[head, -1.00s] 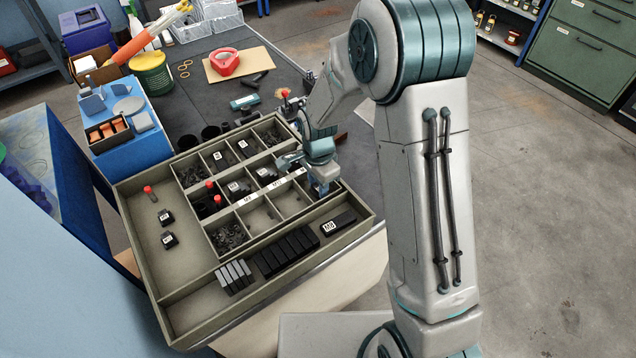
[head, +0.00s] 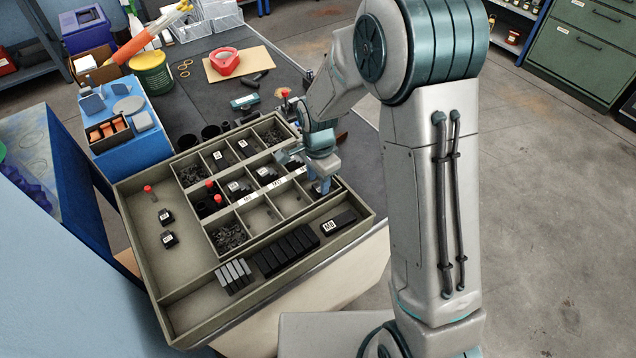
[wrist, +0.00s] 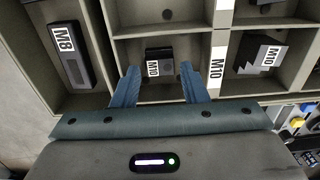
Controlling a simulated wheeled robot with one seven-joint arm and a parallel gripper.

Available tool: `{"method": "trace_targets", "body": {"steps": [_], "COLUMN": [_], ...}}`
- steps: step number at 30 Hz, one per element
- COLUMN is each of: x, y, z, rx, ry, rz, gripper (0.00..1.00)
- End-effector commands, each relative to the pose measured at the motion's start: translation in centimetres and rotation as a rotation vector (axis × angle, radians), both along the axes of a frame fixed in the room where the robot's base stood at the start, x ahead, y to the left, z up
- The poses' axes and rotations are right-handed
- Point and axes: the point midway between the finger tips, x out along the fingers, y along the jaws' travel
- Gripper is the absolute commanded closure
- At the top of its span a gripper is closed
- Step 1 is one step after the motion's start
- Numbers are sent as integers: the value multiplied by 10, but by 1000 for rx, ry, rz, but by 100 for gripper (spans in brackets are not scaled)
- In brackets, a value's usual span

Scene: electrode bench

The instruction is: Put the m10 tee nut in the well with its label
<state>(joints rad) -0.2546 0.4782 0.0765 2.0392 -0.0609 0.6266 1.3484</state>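A black block labelled M10 (wrist: 158,62) lies in a well, in the wrist view. My gripper (wrist: 159,70) is open above this well, one blue finger to each side of the block, with gaps visible on both sides. A white M10 label (wrist: 217,70) is on the divider right of that well. A second black M10 piece (wrist: 262,55), stepped in shape, lies in the well across that divider. In the head view my gripper (head: 322,187) is over the right end of the tray's front row and hides this well.
The divided tray (head: 146,224) has several wells with dark parts. An M8 block (head: 340,222) lies in the front strip, also visible in the wrist view (wrist: 70,52). Black blocks (head: 287,251) stand beside it. Two labelled pieces and a red-capped item (head: 148,189) lie at left.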

Motion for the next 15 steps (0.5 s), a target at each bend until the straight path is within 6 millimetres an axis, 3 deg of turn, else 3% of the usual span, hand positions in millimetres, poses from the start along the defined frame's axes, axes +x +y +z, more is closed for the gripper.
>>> {"method": "trace_targets", "body": {"steps": [9,15], "x": [0,0], "y": [1,0], "z": [70,93], "rx": [2,1], "ry": [-5,-1], "rz": [0,0], "gripper": [60,60]}}
